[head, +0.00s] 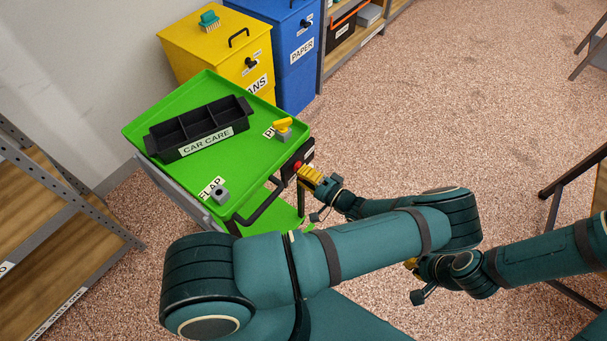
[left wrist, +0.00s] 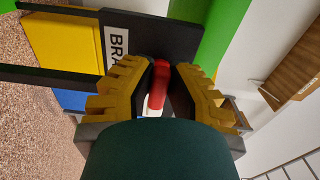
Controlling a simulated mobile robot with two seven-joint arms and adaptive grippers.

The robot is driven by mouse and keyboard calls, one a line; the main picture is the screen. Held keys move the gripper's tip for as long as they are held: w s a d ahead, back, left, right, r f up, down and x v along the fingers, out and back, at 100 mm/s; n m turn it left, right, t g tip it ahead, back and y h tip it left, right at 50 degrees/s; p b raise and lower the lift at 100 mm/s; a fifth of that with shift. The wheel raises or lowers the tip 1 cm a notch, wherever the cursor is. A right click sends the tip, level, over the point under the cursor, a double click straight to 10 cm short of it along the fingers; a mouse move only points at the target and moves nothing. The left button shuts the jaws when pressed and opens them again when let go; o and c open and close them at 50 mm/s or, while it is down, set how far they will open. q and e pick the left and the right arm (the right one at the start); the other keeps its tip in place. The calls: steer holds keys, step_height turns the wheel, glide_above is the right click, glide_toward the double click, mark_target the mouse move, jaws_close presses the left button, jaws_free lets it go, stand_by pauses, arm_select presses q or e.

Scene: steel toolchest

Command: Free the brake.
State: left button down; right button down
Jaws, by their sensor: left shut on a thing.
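The brake is a red lever (left wrist: 158,84) on a black plate (left wrist: 150,40) whose white label reads "BRA" before it is cut off. The plate (head: 303,154) is on the right end of a green trolley (head: 240,165); a little red shows there in the head view. My left gripper (head: 305,176) is at that plate. In the left wrist view, its yellow fingers (left wrist: 159,88) are shut on the red lever, one on each side. The lever's lower part is hidden behind my wrist. My right gripper (head: 411,264) is mostly hidden by its own arm, away from the trolley.
Yellow (head: 215,50) and blue (head: 296,55) bins stand behind. A shelf (head: 50,220) is at left. Floor is open at upper right.

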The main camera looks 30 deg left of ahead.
stand_by(0.3)
arm_select(q)
steer(key=c, duration=0.9)
jaws_free()
steer(key=shift+d, duration=0.1)
steer(key=d, duration=0.7)
steer(key=shift+s+d, duration=0.2)
steer(key=shift+s, duration=0.05)
